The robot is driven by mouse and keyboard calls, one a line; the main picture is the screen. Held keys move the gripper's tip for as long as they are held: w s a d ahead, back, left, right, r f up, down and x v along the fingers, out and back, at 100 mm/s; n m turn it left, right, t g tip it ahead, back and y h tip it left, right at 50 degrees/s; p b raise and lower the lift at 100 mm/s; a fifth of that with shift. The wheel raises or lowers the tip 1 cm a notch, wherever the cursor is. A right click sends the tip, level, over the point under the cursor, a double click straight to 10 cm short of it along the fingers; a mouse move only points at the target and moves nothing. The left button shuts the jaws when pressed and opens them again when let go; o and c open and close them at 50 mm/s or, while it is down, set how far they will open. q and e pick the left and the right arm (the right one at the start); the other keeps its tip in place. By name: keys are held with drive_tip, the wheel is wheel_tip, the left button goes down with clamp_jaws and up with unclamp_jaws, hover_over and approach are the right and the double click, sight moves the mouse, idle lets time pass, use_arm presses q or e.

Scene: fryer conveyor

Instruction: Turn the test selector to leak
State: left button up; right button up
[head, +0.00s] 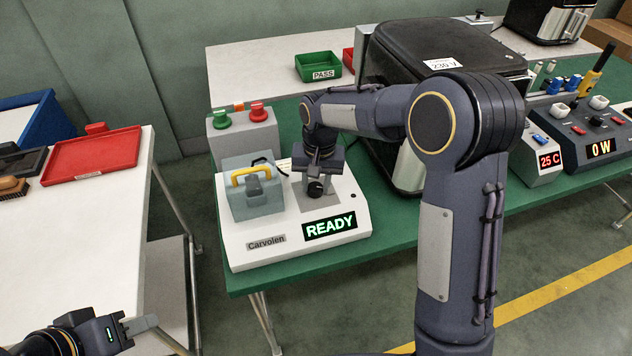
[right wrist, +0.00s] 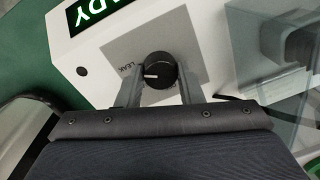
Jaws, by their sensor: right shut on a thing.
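The test selector is a black round knob (right wrist: 161,66) on a grey square panel of the white Carvolen tester (head: 285,250). In the right wrist view its white pointer mark points left, toward the printed word LEAK (right wrist: 124,71), which is partly beside a finger. My right gripper (right wrist: 160,86) is shut on the knob, one finger on each side. In the head view the knob (head: 316,188) shows below this gripper. The tester's display (head: 330,226) reads READY in green. My left gripper (head: 142,325) is at the lower left, away from the tester; its finger gap is not clear.
On the tester, a grey clear-sided box with a yellow handle (head: 252,174) stands left of the knob. Green and red buttons (head: 258,112) are behind it. A large black fryer (head: 445,45) stands right behind. A red tray (head: 92,160) lies on the left table.

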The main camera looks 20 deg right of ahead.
sight(318, 186)
drive_tip(key=o, duration=1)
drive_tip(key=shift+c, duration=0.2)
drive_tip(key=r, duration=0.7)
drive_tip(key=shift+d, duration=0.2)
drive_tip(key=shift+r, duration=0.45)
drive_tip(key=shift+s+d+r, duration=0.1)
drive_tip(key=shift+s+d, duration=0.1)
drive_tip(key=s+d+r+n+t+y, duration=0.1)
drive_tip(key=s+d+r+t+y, duration=0.15)
drive_tip(key=s, duration=0.85)
drive_tip(key=s+d+r+t+y, duration=0.15)
drive_tip(key=s+d, duration=0.25)
drive_tip(key=s, duration=0.6)
drive_tip(key=s+a+f+n+t, duration=0.1)
drive_tip(key=s+f, duration=0.2)
drive_tip(key=s, duration=0.4)
drive_tip(key=shift+a+f+h, duration=0.15)
drive_tip(key=shift+a+h, duration=0.1)
drive_tip(key=shift+h, duration=0.15)
